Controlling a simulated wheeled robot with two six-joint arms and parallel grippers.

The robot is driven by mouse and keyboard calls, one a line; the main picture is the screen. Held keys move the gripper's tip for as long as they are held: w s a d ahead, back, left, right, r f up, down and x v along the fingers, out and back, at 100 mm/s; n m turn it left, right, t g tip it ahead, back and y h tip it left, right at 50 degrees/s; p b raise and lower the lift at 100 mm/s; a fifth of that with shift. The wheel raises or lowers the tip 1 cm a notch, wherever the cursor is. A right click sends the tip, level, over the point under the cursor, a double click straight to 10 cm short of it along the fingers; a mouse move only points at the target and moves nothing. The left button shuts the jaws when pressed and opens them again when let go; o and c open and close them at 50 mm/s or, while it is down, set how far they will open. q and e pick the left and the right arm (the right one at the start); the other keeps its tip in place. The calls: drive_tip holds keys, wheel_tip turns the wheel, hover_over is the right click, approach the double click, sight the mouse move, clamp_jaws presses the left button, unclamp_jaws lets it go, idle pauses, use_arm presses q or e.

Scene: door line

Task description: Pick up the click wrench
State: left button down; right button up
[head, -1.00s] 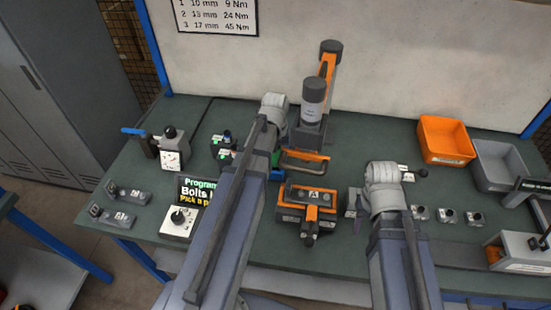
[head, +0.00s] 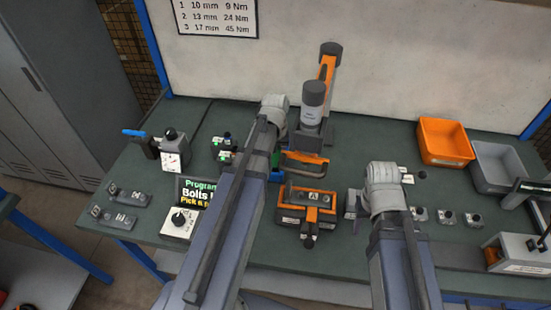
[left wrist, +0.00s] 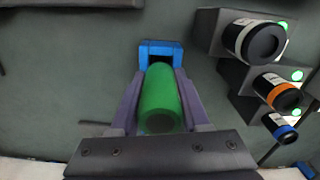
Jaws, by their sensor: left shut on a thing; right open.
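In the left wrist view, a green cylindrical handle (left wrist: 160,98), seemingly the click wrench, is between the two fingers of my left gripper (left wrist: 160,112), which is shut on it. A blue square holder (left wrist: 160,50) is at the handle's far end. I cannot tell whether the handle is still seated in it. In the head view, a strip of the green handle (head: 275,159) shows beside my left wrist, above a bit of blue; the rest is hidden. My right gripper (head: 352,204) is open over the bench, right of the orange-and-black fixture, with nothing seen in it.
The orange-and-black fixture (head: 308,212) lies between my arms. A grey-and-orange upright tool (head: 313,100) stands behind. Black cylinders (left wrist: 255,40) in dark mounts with green lights are close right of my left gripper. An orange bin (head: 444,140) and grey bin (head: 500,165) stand at right.

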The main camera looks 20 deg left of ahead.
use_arm(q)
wheel_tip(320, 180, up, 9)
drive_tip(key=p, duration=0.8)
drive_tip(key=shift+r+p, duration=0.2)
drive_tip(key=shift+p, duration=0.2)
drive_tip(key=shift+f, duration=0.1)
